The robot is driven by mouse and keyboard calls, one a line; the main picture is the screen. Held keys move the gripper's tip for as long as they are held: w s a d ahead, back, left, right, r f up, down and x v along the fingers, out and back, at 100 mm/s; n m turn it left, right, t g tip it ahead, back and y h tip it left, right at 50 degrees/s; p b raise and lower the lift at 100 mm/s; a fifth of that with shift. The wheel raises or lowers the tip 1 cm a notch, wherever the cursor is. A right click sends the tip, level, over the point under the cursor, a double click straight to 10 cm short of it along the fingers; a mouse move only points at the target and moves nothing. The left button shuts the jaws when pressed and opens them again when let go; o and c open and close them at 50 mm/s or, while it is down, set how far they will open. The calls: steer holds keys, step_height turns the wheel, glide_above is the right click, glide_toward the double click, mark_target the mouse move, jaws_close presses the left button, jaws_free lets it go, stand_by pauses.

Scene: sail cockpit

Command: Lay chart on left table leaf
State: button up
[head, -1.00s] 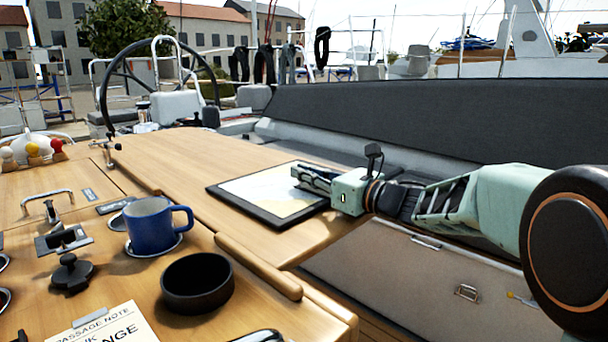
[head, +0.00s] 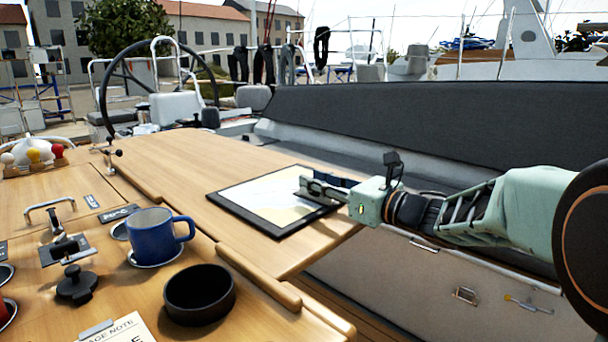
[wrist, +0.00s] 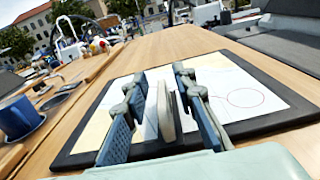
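The chart (head: 262,198) is a pale sheet with a dark border, lying flat on the wooden table leaf (head: 170,165) near its right end. It also shows in the wrist view (wrist: 245,90). My gripper (head: 308,188) is at the chart's right part, low over it. In the wrist view my gripper (wrist: 160,100) has its two blue-grey fingers spread. A pale upright tab (wrist: 165,112) stands between them, with a visible gap at the left finger. The gap at the right finger is narrow, and I cannot tell whether it touches.
A blue mug (head: 153,235) on a saucer and a black bowl (head: 199,294) stand on the nearer table part. A raised wooden rail (head: 255,275) runs beside the bowl. A dark bench backrest (head: 420,125) lies beyond the leaf. The leaf's left half is clear.

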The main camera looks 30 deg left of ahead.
steer(key=v, duration=0.7)
steer(key=shift+s+d, duration=0.15)
steer(key=shift+d, duration=0.25)
steer(key=shift+r, duration=0.1)
